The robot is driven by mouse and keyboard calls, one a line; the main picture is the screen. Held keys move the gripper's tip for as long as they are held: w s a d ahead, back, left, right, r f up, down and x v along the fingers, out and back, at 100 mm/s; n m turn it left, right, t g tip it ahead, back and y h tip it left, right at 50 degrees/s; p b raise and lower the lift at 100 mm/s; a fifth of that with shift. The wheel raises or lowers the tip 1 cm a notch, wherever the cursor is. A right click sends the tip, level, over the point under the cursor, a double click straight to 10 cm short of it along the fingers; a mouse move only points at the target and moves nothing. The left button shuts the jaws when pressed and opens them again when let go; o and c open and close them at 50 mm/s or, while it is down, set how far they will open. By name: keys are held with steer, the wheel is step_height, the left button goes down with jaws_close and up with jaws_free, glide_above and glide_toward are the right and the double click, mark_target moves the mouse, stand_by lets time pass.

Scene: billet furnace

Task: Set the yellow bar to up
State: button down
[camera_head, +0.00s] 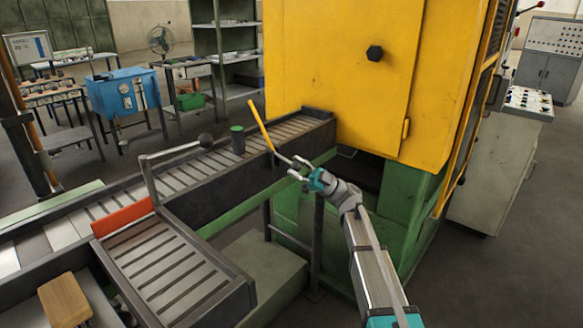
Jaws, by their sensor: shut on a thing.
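The yellow bar (261,125) stands at the side of the roller conveyor, close to the yellow furnace housing. It points upward and leans to the left in the picture. A thin grey piece runs from its lower end toward my gripper (297,167). My gripper reaches in from the lower right and is shut at this lower end of the bar. The exact contact between the fingers and the bar is too small to make out.
The yellow furnace (340,70) stands just behind and right of my gripper. A slatted side tray (165,265) lies nearer. Open floor is at the right.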

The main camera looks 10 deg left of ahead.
steer(key=shift+w+a+f+b, duration=0.2)
steer(key=shift+a+f+b, duration=0.15)
steer(key=shift+f+b, duration=0.3)
steer(key=shift+w+a+f+b, duration=0.2)
steer(key=shift+a+f+b, duration=0.2)
steer(key=shift+f, duration=0.3)
steer(key=shift+w+a+f+b, duration=0.2)
steer(key=shift+a+f+b, duration=0.1)
steer(key=shift+f+b, duration=0.35)
steer(key=shift+c, duration=1.5)
jaws_free()
steer(key=shift+f, duration=0.1)
steer(key=shift+a, duration=0.1)
